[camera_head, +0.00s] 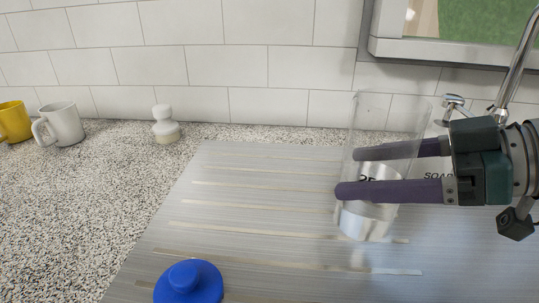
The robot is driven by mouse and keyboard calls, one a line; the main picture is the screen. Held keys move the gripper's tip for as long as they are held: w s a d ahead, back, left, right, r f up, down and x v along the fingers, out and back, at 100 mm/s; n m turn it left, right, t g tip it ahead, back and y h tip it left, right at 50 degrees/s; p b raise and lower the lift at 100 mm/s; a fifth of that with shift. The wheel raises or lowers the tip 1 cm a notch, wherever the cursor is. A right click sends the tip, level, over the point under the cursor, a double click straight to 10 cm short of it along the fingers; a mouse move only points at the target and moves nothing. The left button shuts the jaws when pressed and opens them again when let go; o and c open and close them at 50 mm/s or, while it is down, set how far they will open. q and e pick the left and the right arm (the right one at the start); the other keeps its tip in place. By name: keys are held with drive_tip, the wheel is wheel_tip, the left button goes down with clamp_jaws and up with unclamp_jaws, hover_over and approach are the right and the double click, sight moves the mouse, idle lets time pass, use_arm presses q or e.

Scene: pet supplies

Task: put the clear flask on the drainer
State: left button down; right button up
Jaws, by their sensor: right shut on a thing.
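The clear flask (367,221) is a tall see-through cylinder, roughly upright at the right of the picture. My right gripper (345,172) comes in from the right, and its two purple fingers are shut on the flask around its middle. The drainer (240,215) is a grey metal surface with several pale ridges. The flask's base shows over the drainer; I cannot tell whether it touches it. My left gripper is not in view.
A blue lidded thing (189,284) is on the drainer at the front. A white stopper-like thing (165,124), a white mug (62,124) and a yellow mug (14,122) stand on the speckled counter (90,205). A faucet (513,70) rises at the right. The drainer's middle is clear.

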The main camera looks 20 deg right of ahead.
drive_tip(key=shift+f+b, duration=0.35)
drive_tip(key=shift+f, duration=1.55)
drive_tip(key=shift+f, duration=0.15)
drive_tip(key=o, duration=1.2)
drive_tip(key=shift+c, duration=0.2)
drive_tip(key=shift+r, duration=0.2)
drive_tip(key=b+v, duration=0.1)
drive_tip(key=v, duration=1.1)
